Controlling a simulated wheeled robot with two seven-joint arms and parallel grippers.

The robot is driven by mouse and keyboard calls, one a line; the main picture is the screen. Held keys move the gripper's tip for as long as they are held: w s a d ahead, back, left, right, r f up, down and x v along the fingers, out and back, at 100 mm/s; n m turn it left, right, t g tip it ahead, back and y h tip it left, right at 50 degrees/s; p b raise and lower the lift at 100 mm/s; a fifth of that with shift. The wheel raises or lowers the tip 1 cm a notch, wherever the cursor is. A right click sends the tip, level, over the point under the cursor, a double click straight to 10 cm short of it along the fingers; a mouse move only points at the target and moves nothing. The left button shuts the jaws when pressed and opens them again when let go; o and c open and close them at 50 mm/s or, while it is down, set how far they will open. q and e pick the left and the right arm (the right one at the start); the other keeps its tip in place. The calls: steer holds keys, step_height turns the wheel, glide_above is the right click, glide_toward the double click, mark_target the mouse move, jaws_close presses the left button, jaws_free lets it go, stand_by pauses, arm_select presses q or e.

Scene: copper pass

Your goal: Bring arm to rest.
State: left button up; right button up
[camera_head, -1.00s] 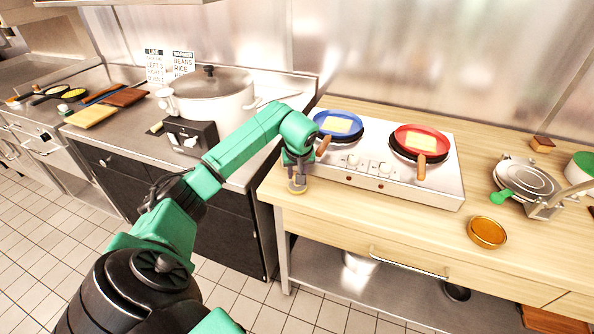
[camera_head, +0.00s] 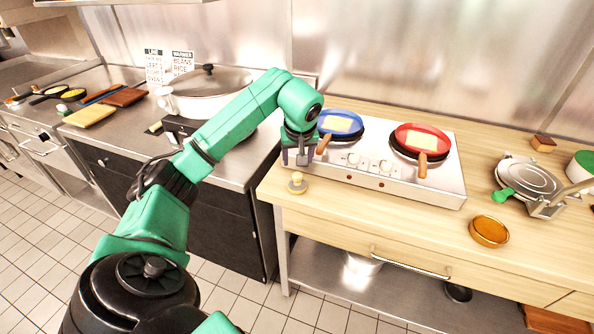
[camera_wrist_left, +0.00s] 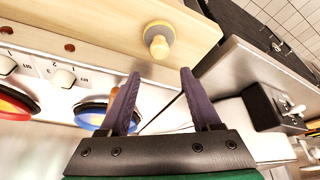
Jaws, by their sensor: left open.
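My left gripper (camera_head: 297,158) hangs in the head view above the front left of the wooden counter (camera_head: 350,215), just left of the double burner. In the left wrist view its two fingers (camera_wrist_left: 158,100) are spread apart with nothing between them. A small round object with a pale knob (camera_head: 297,183) stands on the counter just below the gripper. It also shows in the left wrist view (camera_wrist_left: 158,38), beyond the fingertips and apart from them. My right gripper is in neither view.
The burner (camera_head: 375,178) carries a blue pan (camera_head: 355,134) and a red pan (camera_head: 440,143), with handles toward the front. A large lidded pot (camera_head: 215,105) stands on the steel counter behind my arm. An amber dish (camera_head: 489,231) and a waffle iron (camera_head: 528,180) lie to the right.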

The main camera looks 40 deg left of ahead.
arm_select(q)
steer(key=v, duration=0.4)
steer(key=shift+r, duration=0.15)
